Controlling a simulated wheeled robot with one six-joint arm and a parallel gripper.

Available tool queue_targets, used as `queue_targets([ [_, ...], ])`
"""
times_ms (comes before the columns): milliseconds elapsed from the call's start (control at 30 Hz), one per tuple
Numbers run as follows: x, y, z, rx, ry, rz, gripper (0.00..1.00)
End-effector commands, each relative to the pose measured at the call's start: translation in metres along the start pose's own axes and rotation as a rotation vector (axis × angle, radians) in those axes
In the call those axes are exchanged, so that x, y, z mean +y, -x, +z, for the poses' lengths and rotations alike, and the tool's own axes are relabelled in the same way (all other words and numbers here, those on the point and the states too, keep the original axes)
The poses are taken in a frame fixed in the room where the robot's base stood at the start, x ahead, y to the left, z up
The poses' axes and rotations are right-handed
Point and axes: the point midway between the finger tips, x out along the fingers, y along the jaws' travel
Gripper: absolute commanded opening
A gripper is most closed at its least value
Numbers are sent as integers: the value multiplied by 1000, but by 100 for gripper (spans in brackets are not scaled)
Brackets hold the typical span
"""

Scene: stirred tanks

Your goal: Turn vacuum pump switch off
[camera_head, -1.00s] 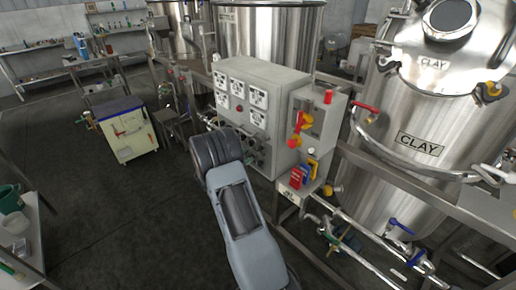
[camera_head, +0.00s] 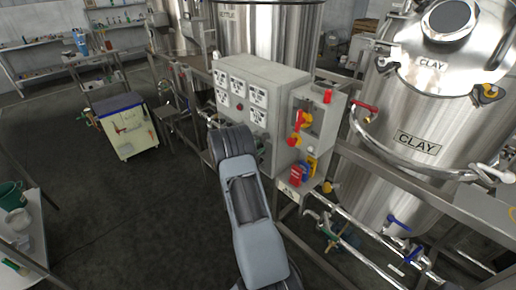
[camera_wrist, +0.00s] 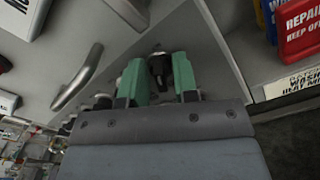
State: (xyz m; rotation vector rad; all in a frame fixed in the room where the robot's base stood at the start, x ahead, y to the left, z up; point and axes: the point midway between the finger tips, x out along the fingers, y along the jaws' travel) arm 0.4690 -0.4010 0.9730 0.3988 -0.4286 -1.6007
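A grey control box (camera_head: 277,75) with several white label plates and a red button stands in the middle of the head view. In the wrist view my gripper (camera_wrist: 158,82) has two green fingertips standing apart against the grey panel (camera_wrist: 115,50). A small dark switch knob (camera_wrist: 157,66) sits on the panel between the fingertips. I cannot tell whether the fingers touch it. No label for the vacuum pump switch is readable.
A curved metal handle (camera_wrist: 78,78) stands out from the panel left of my gripper. Red and yellow valve handles (camera_head: 297,128) and a red sign block (camera_wrist: 300,28) are at the right. A steel clay tank (camera_head: 400,165) stands farther right.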

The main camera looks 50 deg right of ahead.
Motion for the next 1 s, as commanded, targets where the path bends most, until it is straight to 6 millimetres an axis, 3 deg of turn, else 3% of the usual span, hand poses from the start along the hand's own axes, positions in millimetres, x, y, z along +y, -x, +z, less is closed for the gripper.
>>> queue_targets([
  [267, 0, 0, 0, 0, 0, 0, 1],
  [633, 0, 0, 0, -1, 80, 0, 0],
  [1000, 2, 0, -1, 0, 398, 0, 0],
])
